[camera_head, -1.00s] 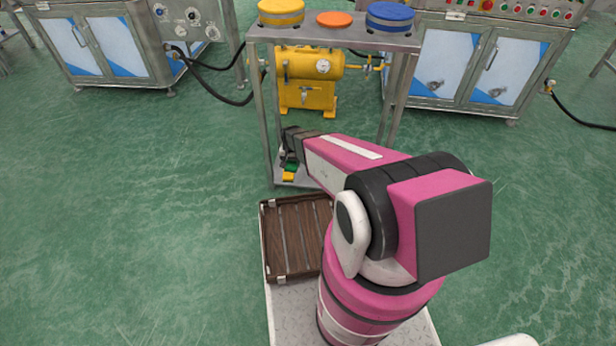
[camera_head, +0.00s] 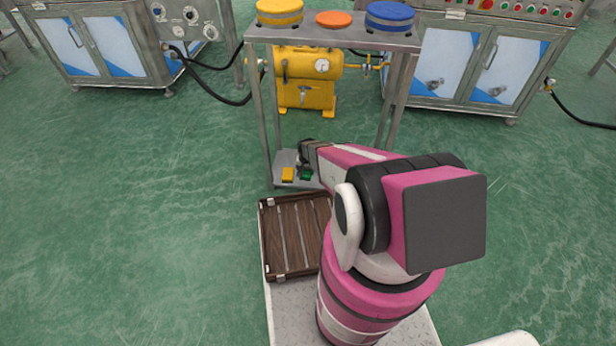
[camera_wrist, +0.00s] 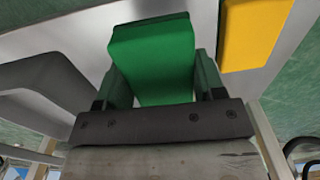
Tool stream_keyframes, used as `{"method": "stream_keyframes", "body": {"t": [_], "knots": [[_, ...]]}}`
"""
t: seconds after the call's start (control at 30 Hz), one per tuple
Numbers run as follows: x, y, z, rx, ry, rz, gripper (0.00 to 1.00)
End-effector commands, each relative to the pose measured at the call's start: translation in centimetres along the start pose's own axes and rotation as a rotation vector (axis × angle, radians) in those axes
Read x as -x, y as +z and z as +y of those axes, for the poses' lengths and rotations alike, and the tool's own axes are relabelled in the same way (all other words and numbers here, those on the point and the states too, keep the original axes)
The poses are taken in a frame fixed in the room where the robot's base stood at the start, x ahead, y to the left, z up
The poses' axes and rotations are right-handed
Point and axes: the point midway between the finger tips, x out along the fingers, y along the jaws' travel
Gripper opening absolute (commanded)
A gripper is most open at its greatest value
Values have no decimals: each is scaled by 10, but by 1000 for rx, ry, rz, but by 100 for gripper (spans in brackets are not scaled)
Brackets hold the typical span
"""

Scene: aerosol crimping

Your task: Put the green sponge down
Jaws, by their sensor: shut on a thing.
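The green sponge (camera_wrist: 153,62) fills the middle of the wrist view, between the two fingers of my gripper (camera_wrist: 158,85). My gripper is shut on it. In the head view the green sponge (camera_head: 305,175) shows small below my gripper (camera_head: 303,165), over the lower shelf (camera_head: 285,160) of the metal stand. Whether the sponge touches the shelf I cannot tell. A yellow sponge (camera_head: 288,174) lies on the shelf just left of the green one. It also shows in the wrist view (camera_wrist: 254,32), apart from the green sponge.
The stand's top shelf (camera_head: 335,42) carries a yellow disc (camera_head: 280,14), an orange disc (camera_head: 333,19) and a blue disc (camera_head: 389,17). Its legs rise around the lower shelf. A brown slatted tray (camera_head: 290,240) lies nearer. A yellow machine (camera_head: 307,80) stands behind.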

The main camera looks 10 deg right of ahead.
Motion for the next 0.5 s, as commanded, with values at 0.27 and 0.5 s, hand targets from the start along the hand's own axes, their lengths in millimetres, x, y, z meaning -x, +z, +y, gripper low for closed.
{"method": "stream_keyframes", "body": {"t": [0.27,0.5], "knots": [[-14,-11,9,0,0,0,44],[-45,-11,8,0,0,-1,44]]}}
